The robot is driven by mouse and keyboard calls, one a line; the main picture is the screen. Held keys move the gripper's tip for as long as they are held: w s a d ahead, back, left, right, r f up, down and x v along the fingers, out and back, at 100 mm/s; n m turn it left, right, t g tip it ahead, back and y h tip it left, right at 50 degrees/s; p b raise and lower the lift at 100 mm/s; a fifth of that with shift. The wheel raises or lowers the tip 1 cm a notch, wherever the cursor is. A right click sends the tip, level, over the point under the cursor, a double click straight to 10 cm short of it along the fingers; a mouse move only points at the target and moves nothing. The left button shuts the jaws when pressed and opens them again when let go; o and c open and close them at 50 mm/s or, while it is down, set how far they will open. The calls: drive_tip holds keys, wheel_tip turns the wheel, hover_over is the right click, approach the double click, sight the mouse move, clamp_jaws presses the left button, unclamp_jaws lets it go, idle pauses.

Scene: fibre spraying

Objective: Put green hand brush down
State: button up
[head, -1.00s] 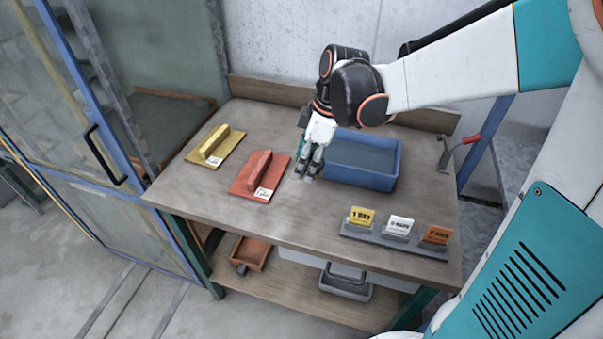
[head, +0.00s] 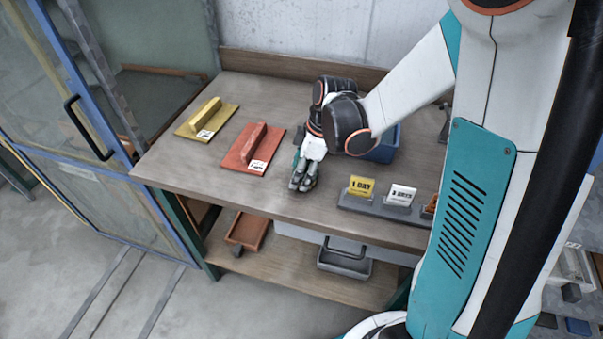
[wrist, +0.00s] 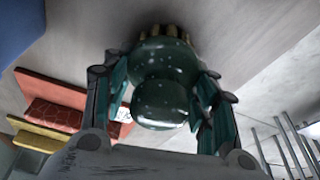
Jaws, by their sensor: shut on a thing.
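The dark green hand brush (wrist: 162,100), speckled with white, is between the fingers of my gripper (head: 302,186) in the wrist view. Its rounded handle faces the camera, and its pale bristles (wrist: 163,31) point towards the grey-brown tabletop. I cannot tell whether the bristles touch it. In the head view my gripper is low over the workbench (head: 210,172), near its front edge, right of the red float and left of the sign rack. The brush is mostly hidden there by my gripper.
A red float (head: 240,158) and a yellow float (head: 188,128) lie to the left. A blue tray (head: 384,148) is partly behind my arm. A grey rack holds a yellow "1 DAY" sign (head: 361,187) and a white sign (head: 402,195). Bare tabletop lies between the red float and my gripper.

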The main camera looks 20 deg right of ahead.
drive_tip(key=shift+f, duration=0.15)
drive_tip(key=o, duration=1)
drive_tip(key=p+v, duration=0.4)
drive_tip(key=v, duration=0.8)
drive_tip(key=shift+a+r, duration=0.1)
drive_tip(key=shift+r, duration=0.15)
